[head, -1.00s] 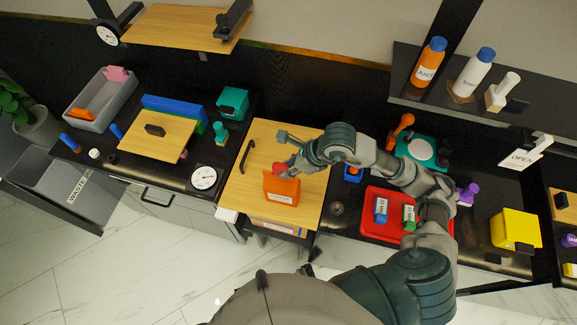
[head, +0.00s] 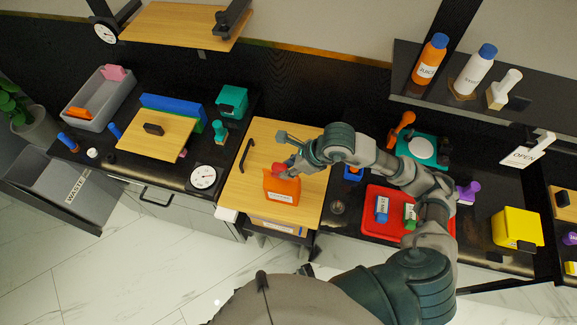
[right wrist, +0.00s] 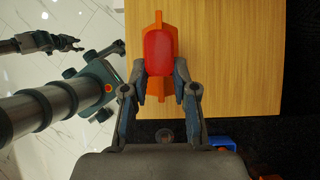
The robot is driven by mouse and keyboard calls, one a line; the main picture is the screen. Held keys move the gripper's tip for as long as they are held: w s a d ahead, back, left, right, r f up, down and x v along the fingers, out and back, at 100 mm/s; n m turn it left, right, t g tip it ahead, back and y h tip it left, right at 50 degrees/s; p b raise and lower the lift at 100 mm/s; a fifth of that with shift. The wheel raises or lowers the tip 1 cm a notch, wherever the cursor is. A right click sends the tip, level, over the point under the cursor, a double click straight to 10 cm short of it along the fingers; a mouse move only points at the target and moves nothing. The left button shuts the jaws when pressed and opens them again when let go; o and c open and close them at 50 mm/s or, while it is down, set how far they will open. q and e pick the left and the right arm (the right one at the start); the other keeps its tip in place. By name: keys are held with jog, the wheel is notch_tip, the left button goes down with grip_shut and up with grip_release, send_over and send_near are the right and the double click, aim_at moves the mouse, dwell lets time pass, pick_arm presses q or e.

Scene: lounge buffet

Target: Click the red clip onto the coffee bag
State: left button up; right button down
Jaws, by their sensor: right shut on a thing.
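The orange coffee bag (head: 282,190) stands on the wooden board, with a pale label on its front. My right gripper (head: 284,171) is at the bag's top edge and shut on the red clip (head: 279,168). In the right wrist view the red clip (right wrist: 160,52) lies between the two fingers (right wrist: 163,88), right over the orange bag (right wrist: 159,20), which shows around it. Whether the clip grips the bag's edge cannot be told. My left gripper (right wrist: 68,43) shows small at the upper left of the right wrist view, away from the bag.
The wooden board (head: 252,195) has a black handle on its left. A dial scale (head: 203,178) stands to the left. A red tray (head: 374,228) with small jars and a teal board (head: 440,150) lie to the right. The board is clear around the bag.

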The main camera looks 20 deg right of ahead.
jog(key=shift+f, duration=0.2)
jog(key=c, duration=0.8)
grip_release()
jog(key=shift+a, duration=0.1)
jog(key=v, duration=1.2)
jog(key=shift+f, duration=0.1)
